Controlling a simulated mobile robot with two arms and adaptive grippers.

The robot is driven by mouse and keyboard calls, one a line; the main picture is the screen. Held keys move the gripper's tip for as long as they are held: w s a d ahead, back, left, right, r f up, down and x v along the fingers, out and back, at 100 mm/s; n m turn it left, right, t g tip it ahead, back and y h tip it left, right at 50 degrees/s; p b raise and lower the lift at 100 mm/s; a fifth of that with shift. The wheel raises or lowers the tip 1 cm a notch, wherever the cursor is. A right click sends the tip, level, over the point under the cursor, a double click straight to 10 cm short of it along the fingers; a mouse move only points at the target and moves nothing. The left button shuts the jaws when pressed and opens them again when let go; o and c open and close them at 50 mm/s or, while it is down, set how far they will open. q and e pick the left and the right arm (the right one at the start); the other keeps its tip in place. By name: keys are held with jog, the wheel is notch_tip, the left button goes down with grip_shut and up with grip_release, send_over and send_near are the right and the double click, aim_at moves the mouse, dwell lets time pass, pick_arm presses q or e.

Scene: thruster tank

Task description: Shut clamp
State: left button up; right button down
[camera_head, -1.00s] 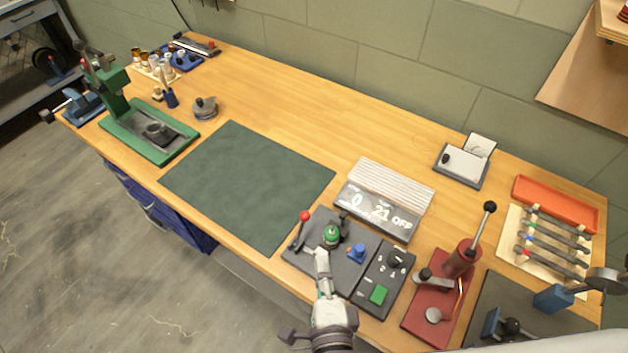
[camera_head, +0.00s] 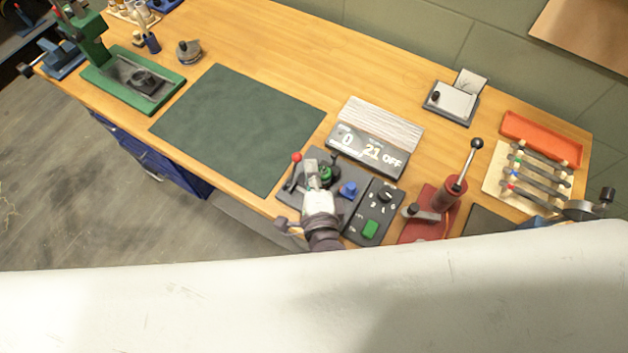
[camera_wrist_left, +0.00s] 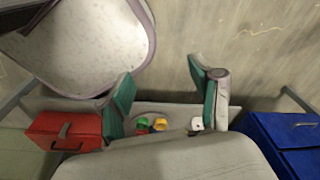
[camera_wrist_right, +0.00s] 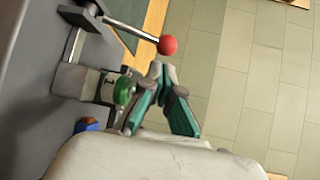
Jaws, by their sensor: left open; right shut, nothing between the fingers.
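The clamp's lever with a red ball (camera_head: 297,157) stands up, slightly tilted, at the left of a dark grey base plate (camera_head: 343,207). In the right wrist view the lever runs to its red ball (camera_wrist_right: 168,46) near my fingertips, with a gap between. My right gripper (camera_head: 312,172) is over the plate beside the green-topped part (camera_head: 326,174). In the right wrist view its fingertips (camera_wrist_right: 166,80) are together and empty, right of the green part (camera_wrist_right: 124,90). My left gripper (camera_wrist_left: 165,82) is open and empty above the floor. The clamp's lower parts are partly hidden.
A blue knob (camera_head: 348,189) and a control box with a green button (camera_head: 370,229) sit right of the gripper. A display (camera_head: 368,150) stands behind, a red lever press (camera_head: 438,212) farther right. The green mat (camera_head: 240,128) to the left is clear.

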jog(key=shift+w+f, duration=0.15)
jog(key=shift+w, duration=0.9)
jog(key=shift+w+f, duration=0.1)
jog(key=shift+w, duration=0.1)
pick_arm(q)
jog(key=s, duration=0.2)
jog(key=shift+s+a+r, duration=0.1)
jog(key=shift+s+a, duration=0.05)
jog(key=shift+s, duration=0.2)
